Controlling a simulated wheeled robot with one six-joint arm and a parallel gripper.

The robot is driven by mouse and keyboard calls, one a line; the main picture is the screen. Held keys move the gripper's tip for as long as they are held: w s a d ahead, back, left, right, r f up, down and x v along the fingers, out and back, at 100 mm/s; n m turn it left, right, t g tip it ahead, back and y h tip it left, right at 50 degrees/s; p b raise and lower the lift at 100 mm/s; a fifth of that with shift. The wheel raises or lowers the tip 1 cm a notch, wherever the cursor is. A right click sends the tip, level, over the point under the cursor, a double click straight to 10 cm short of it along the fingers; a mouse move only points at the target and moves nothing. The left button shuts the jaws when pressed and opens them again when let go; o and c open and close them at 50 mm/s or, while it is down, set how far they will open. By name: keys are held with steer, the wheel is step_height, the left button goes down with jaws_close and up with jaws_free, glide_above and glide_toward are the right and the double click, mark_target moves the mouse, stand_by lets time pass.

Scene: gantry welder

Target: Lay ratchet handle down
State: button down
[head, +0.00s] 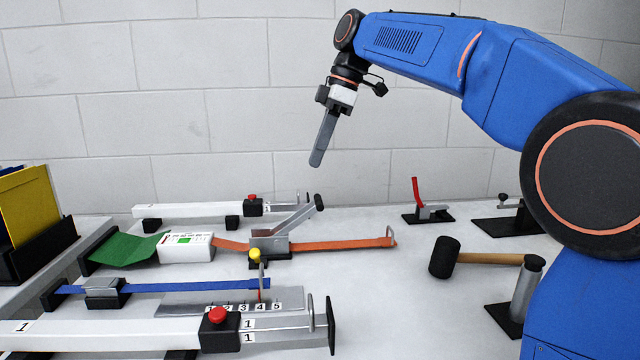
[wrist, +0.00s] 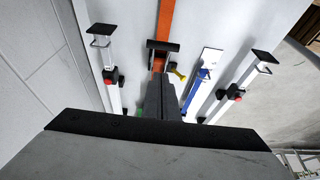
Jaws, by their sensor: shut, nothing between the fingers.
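The ratchet (head: 268,243) sits on the orange strap (head: 345,243) on the bench. Its grey ratchet handle (head: 297,219) is tilted up to the right and ends in a black grip (head: 319,202). In the wrist view the black grip (wrist: 163,45) lies across the orange strap (wrist: 166,18), just beyond my fingertips. My gripper (head: 317,163) is shut and empty, its long grey fingers pointing down, above the handle and apart from it in the head view. In the wrist view my gripper (wrist: 167,80) hides part of the ratchet.
A blue strap (head: 185,287) and a yellow-knobbed lever (head: 256,256) lie in front of the ratchet. White rails with red buttons (head: 217,315) run at front and back. A mallet (head: 445,257) and a red-handled clamp (head: 417,192) stand to the right. Bench space beside the mallet is bare.

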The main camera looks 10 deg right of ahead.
mark_target(320, 199)
step_height(320, 199, down, 6)
steer(key=shift+d+f, duration=0.2)
steer(key=shift+f, duration=0.3)
steer(key=shift+d, duration=0.1)
steer(key=shift+d+f+y, duration=1)
steer(key=shift+f, duration=0.5)
steer(key=shift+d+f+y, duration=1)
steer(key=shift+f, duration=0.5)
steer(key=shift+d+f+y, duration=1)
steer(key=shift+f, duration=0.5)
